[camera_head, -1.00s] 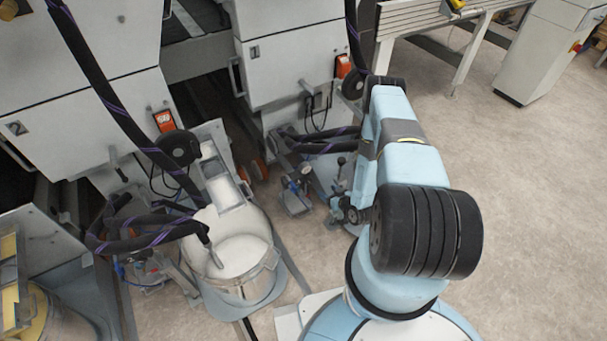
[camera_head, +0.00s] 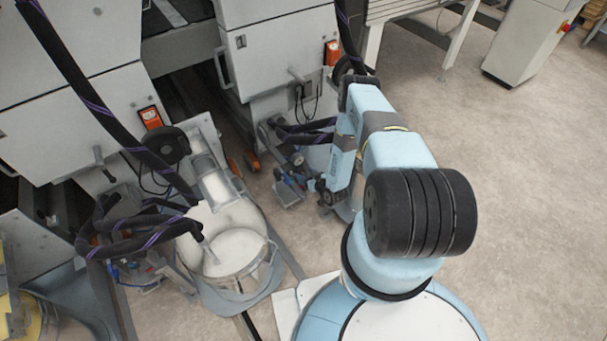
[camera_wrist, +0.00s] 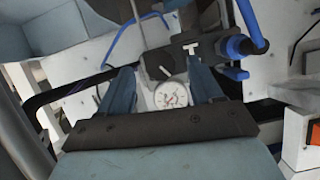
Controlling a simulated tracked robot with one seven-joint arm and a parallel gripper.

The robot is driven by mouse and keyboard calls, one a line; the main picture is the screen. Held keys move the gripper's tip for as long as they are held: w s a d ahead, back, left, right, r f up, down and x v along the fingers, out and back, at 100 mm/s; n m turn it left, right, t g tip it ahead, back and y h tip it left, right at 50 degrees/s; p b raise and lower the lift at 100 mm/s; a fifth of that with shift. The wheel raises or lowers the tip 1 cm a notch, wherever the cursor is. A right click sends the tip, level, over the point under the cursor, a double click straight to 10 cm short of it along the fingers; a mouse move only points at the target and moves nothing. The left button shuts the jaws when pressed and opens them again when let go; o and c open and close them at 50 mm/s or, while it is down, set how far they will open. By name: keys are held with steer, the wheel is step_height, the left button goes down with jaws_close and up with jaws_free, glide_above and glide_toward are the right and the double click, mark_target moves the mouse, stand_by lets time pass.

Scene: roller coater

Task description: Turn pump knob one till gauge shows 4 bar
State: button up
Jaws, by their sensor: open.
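In the wrist view, my gripper (camera_wrist: 162,78) is open, with its two blue fingers apart. A round white pressure gauge (camera_wrist: 172,95) shows between the fingers; its needle is too small to read. Just beyond it is a dark knob (camera_wrist: 158,66) with a white pointer line, on a dark pump block. The fingers appear to lie either side of the gauge and knob; I cannot tell whether they touch anything. In the head view, a small pump unit (camera_head: 289,188) sits on the floor left of my arm. My gripper is mostly hidden there.
Blue hoses (camera_wrist: 246,42) join the pump block at the right. An orange switch box (camera_wrist: 297,137) shows at the lower right. In the head view, a steel bucket of white liquid (camera_head: 236,254) and dark hoses stand to the left. Floor (camera_head: 500,200) at the right is clear.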

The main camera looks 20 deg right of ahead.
steer(key=shift+x, duration=1.4)
steer(key=c, duration=1.1)
steer(key=shift+o, duration=0.2)
steer(key=shift+s+n+h, duration=0.1)
steer(key=shift+n+h, duration=0.5)
steer(key=shift+n, duration=0.2)
steer(key=shift+f, duration=0.1)
steer(key=o, duration=1.1)
steer(key=shift+c, duration=0.2)
steer(key=v, duration=1.3)
steer(key=shift+s, duration=0.4)
steer(key=shift+d, duration=0.1)
